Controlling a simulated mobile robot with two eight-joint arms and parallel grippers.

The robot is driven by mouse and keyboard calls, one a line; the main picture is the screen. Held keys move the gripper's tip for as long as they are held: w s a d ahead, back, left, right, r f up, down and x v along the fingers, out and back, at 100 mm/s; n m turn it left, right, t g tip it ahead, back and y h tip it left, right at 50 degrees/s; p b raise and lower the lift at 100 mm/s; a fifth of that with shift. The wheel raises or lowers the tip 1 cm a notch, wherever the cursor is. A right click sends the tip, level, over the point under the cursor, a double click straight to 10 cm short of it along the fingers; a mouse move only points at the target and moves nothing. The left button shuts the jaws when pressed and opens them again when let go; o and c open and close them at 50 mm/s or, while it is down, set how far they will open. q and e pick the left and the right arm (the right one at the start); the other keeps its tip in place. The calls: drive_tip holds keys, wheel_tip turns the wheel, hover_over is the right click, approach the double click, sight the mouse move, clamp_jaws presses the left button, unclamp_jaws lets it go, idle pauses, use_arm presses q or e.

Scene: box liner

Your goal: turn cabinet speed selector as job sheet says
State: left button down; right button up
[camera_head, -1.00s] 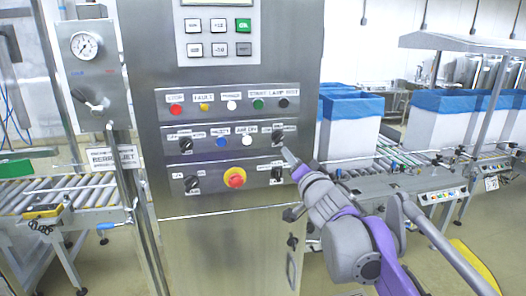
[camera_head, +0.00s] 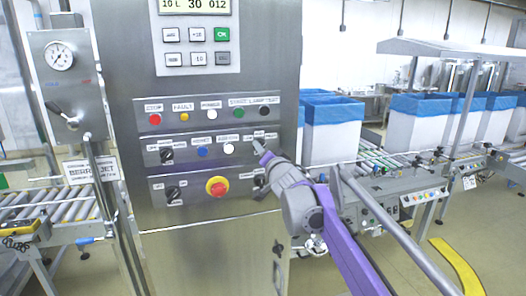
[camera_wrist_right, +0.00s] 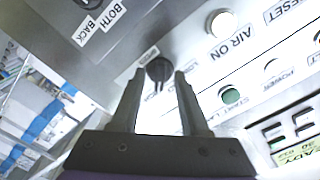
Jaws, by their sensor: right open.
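A steel control cabinet (camera_head: 215,110) fills the middle of the head view. My right gripper (camera_head: 262,153) is at the right end of its middle row, largely covering a selector there. In the right wrist view my open gripper (camera_wrist_right: 160,88) points at a round black selector knob (camera_wrist_right: 158,69), which shows between and just beyond the fingertips. I cannot tell whether they touch it. A left selector (camera_head: 167,155) is in the same row. No job sheet is recognizable. My left gripper is not in view.
A red-and-yellow emergency stop (camera_head: 217,186) and a lower-left selector (camera_head: 172,194) sit below. Coloured buttons, a keypad and a display (camera_head: 195,5) are above. A gauge panel (camera_head: 62,85) stands left; blue-lined boxes (camera_head: 332,125) stand right on a roller conveyor.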

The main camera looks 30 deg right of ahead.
clamp_jaws()
idle(0.5)
drive_tip(key=shift+d+r+n+p, duration=0.1)
drive_tip(key=shift+n+p, duration=1.8)
drive_tip(key=shift+n, duration=2.6)
drive_tip(key=shift+d+n+p, duration=0.1)
drive_tip(key=shift+n+p, duration=1.75)
drive_tip(key=shift+n, duration=2.65)
